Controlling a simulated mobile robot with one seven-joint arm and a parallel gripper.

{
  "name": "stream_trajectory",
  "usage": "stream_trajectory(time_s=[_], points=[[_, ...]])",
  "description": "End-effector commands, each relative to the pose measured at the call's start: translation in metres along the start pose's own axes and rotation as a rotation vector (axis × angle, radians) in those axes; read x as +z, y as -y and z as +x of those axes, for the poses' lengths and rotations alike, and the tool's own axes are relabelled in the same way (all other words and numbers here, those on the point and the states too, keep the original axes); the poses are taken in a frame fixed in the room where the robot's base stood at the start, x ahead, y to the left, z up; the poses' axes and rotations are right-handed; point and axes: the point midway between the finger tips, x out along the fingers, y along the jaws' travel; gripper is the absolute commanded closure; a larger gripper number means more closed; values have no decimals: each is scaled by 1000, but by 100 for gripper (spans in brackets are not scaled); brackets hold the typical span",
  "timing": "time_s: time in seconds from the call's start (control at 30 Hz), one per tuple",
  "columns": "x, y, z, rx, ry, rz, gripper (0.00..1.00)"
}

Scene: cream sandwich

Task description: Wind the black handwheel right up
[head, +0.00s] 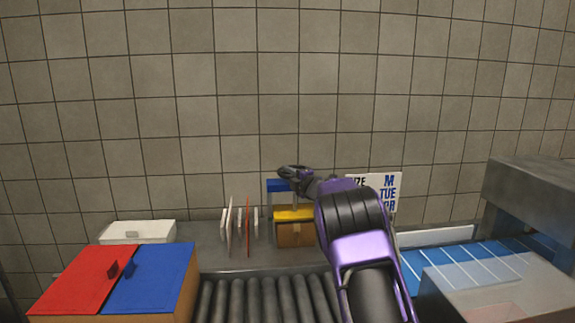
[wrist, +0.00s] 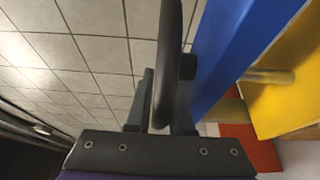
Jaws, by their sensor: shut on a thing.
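The black handwheel (head: 291,171) sits at the top of a small press with a blue top bar (head: 280,186) and a yellow plate (head: 294,213) below it. In the wrist view the handwheel's rim (wrist: 170,50) runs down between the two fingers of my gripper (wrist: 160,105). My gripper (head: 307,181) is shut on the rim. The blue bar (wrist: 235,55) and the yellow plate (wrist: 290,80) are close to the right of the fingers. A wooden-looking block (head: 297,234) is under the yellow plate. My arm hides the press's right side.
Thin upright plates (head: 229,228) stand left of the press. A white box (head: 138,232) and a red-and-blue lidded bin (head: 150,278) are further left. Rollers (head: 267,300) lie in front. A lettered sign (head: 388,187) and a blue belt (head: 470,264) are on the right.

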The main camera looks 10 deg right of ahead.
Motion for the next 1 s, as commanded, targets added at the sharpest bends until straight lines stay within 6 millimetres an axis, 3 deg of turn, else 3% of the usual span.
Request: stream_trajectory(time_s=[0.4,0.43,0.5,0.83,1.0], points=[[-1,-1,-1,2,-35,2,100],[0,-1,-1,2,-34,2,76],[0,-1,-1,1,-34,2,68],[0,-1,-3,1,-33,1,68],[1,0,-16,0,-32,2,68]])
